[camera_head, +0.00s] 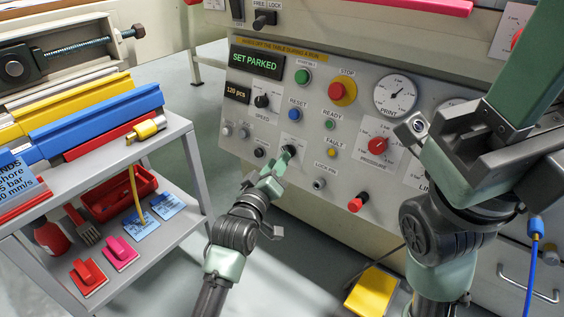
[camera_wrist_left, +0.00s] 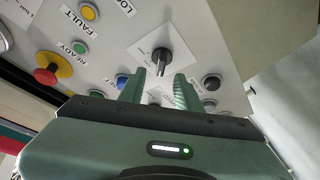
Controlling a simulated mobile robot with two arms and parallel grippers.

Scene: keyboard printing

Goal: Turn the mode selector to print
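The mode selector is a black lever knob on a white label plate, low on the grey control panel. It shows in the head view (camera_head: 289,151), partly behind my left fingertips, and in the left wrist view (camera_wrist_left: 162,60). My left gripper (camera_head: 273,172) points at it from below. In the left wrist view my left gripper (camera_wrist_left: 160,92) has two green fingers apart, one on each side of the knob's line, with a gap between. The label text is too small to read. My right gripper (camera_head: 445,135) is at the right; its fingertips are unclear.
Near the selector are the blue reset button (camera_head: 295,115), speed knob (camera_head: 262,101), yellow fault lamp (camera_head: 332,153) and red stop button (camera_head: 337,91). The display (camera_head: 257,62) reads SET PARKED. A grey shelf cart (camera_head: 180,135) with tools stands left. A yellow pedal (camera_head: 372,292) lies below.

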